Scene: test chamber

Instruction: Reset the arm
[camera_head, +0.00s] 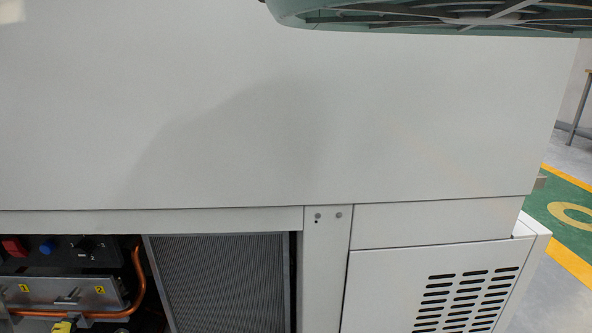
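My gripper and arm are not visible in the camera_head view. The underside of a pale green ribbed object (420,15), like a crate or basket, juts in at the top right edge. Most of it is cut off, and what supports it cannot be seen.
A large white cabinet (270,120) fills most of the view. Its lower left is open, showing a control panel (70,250), a copper pipe (140,285) and a grey mesh panel (222,285). A slotted vent panel (430,290) is at lower right. Green and yellow floor (565,215) shows at right.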

